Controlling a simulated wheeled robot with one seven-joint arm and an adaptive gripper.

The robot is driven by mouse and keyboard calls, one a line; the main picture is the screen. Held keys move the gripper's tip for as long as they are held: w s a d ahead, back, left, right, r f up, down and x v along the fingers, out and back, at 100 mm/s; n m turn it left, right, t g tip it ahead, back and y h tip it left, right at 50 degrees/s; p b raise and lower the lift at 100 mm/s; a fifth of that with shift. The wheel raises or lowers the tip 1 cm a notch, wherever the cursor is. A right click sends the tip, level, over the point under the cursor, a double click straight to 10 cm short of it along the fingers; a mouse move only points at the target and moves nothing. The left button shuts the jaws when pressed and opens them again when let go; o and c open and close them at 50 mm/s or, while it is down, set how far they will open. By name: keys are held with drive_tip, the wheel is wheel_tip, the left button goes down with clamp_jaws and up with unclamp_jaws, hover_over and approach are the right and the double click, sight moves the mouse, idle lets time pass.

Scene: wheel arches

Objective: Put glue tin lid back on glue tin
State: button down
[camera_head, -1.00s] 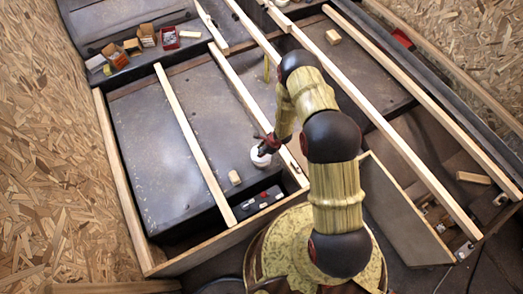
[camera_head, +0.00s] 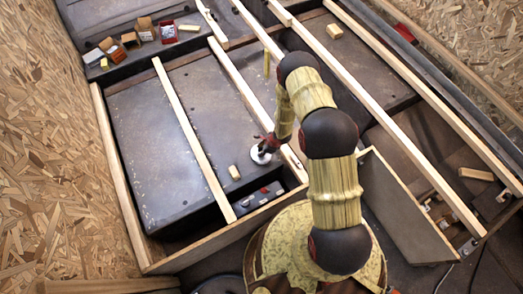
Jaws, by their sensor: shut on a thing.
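My gripper (camera_head: 266,146) is low over the dark panel in the lower middle of the head view. It is shut on a small round whitish thing (camera_head: 259,156), which looks like the glue tin lid or the tin's top. At this size I cannot tell whether it is the lid alone or the lid with the tin beneath it. My gripper and its wrist hide part of it. No separate glue tin can be made out for certain.
A small wood block (camera_head: 234,172) lies left of my gripper. A black box with buttons (camera_head: 258,196) is just below. Pale wooden battens (camera_head: 190,135) cross the dark panels. Small open boxes (camera_head: 131,40) and a red tray (camera_head: 168,34) stand at the upper left.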

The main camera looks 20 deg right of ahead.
drive_tip(key=shift+b, duration=0.35)
idle(0.5)
drive_tip(key=c, duration=1.6)
unclamp_jaws()
drive_tip(key=shift+o, duration=0.7)
drive_tip(key=shift+d+r, duration=0.1)
drive_tip(key=v, duration=1.1)
drive_tip(key=shift+r, duration=0.3)
